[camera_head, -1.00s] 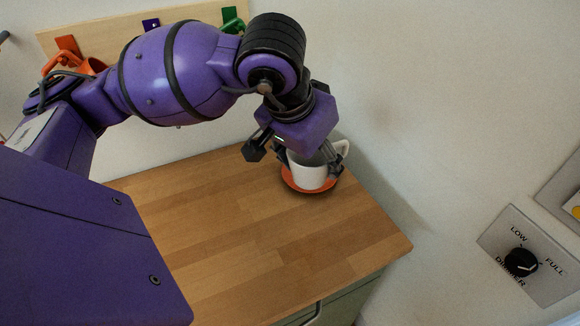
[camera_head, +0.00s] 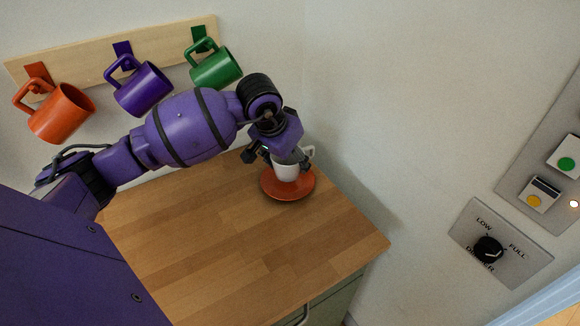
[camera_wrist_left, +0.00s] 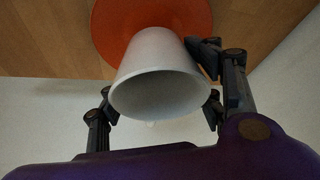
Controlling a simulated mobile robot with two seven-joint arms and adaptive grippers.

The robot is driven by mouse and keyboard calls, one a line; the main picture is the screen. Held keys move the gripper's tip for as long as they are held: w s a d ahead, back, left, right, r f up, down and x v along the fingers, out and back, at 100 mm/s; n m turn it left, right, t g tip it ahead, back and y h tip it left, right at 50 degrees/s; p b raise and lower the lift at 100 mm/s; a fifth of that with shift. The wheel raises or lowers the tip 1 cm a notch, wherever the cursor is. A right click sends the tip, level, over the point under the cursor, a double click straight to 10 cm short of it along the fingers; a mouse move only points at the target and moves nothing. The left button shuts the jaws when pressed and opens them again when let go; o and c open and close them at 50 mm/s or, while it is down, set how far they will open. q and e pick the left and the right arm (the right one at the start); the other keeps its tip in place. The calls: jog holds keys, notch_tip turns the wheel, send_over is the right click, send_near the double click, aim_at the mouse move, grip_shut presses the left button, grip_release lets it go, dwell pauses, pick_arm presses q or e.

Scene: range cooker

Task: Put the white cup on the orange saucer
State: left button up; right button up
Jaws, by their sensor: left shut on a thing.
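The white cup (camera_head: 287,172) is upright in the head view, its handle to the right. It appears over the back half of the orange saucer (camera_head: 290,194), which lies on the wooden counter. I cannot tell whether the cup touches the saucer. My left gripper (camera_head: 279,158) is shut on the cup from behind and above. In the left wrist view the cup (camera_wrist_left: 158,75) sits between the fingers with its open rim facing the camera, and the saucer (camera_wrist_left: 112,22) shows behind its base. My right gripper is not in view.
Orange (camera_head: 62,114), purple (camera_head: 143,90) and green (camera_head: 215,68) mugs hang on a wooden rack (camera_head: 80,60) on the back wall, close to my left arm. The wooden counter (camera_head: 230,240) is clear in front. A dimmer panel (camera_head: 470,240) is on the right wall.

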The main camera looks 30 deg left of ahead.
pick_arm(q)
jog(key=shift+f, duration=1.25)
jog(key=shift+f, duration=0.2)
jog(key=o, duration=1.3)
jog(key=shift+s, duration=0.1)
jog(key=shift+o, duration=0.2)
jog(key=shift+r, duration=0.1)
jog(key=shift+r, duration=0.35)
jog(key=v, duration=1.1)
jog(key=shift+s+r, duration=0.15)
jog(key=shift+r, duration=0.05)
